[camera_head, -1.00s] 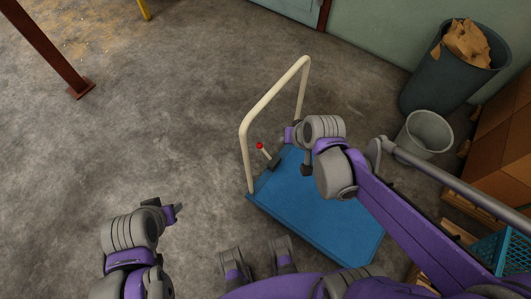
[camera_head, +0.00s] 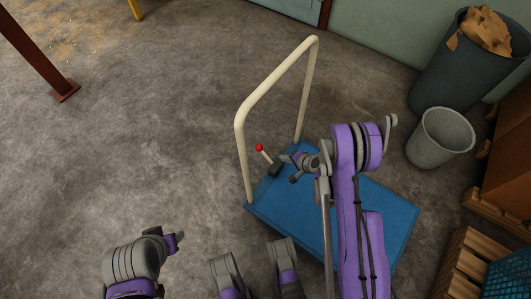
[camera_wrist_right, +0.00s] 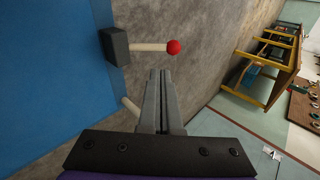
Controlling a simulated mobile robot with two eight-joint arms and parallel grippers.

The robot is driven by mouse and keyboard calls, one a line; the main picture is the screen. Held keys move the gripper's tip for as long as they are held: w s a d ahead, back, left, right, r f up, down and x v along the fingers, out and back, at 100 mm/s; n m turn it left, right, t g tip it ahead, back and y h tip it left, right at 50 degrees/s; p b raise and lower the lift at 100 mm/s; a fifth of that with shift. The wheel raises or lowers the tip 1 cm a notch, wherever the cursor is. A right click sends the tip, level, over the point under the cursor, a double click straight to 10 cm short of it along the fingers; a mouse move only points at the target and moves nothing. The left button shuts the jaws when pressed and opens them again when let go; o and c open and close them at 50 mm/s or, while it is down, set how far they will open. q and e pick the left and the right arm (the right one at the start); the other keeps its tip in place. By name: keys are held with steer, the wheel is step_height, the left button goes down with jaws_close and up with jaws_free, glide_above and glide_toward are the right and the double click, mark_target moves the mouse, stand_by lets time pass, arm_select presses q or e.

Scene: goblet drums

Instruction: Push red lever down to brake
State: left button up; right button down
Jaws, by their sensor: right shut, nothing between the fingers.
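The red-tipped lever (camera_head: 259,148) is a pale stick with a red ball, tilted up from a dark block (camera_head: 275,170) at the blue cart's edge. In the right wrist view the red ball (camera_wrist_right: 173,47) and stick stand just beyond my fingertips, and the block (camera_wrist_right: 115,46) is at upper left. My right gripper (camera_head: 285,158) is shut and empty, just right of the lever; its closed fingers (camera_wrist_right: 160,75) point at the stick with a small apparent gap. My left gripper (camera_head: 178,241) is at lower left, away from the cart; its jaws are unclear.
The blue cart platform (camera_head: 385,210) has a cream handle frame (camera_head: 265,88) arching beside the lever. A grey bucket (camera_head: 440,138), a dark bin (camera_head: 465,75) and pallets (camera_head: 465,262) stand at right. The concrete floor at left is mostly clear.

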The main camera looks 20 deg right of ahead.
steer(key=shift+f, duration=0.25)
steer(key=b, duration=0.3)
glide_toward(262, 150)
steer(key=f, duration=0.2)
steer(key=w+f, duration=0.1)
steer(key=f, duration=0.1)
steer(key=shift+a, duration=0.3)
steer(key=shift+w+a+f, duration=0.1)
steer(key=shift+w+a, duration=0.15)
steer(key=shift+w, duration=0.2)
steer(key=shift+w+a, duration=0.25)
steer(key=shift+w, duration=0.25)
steer(key=shift+w+a+f+b, duration=0.1)
steer(key=shift+w+a+b, duration=0.2)
steer(key=shift+w, duration=0.25)
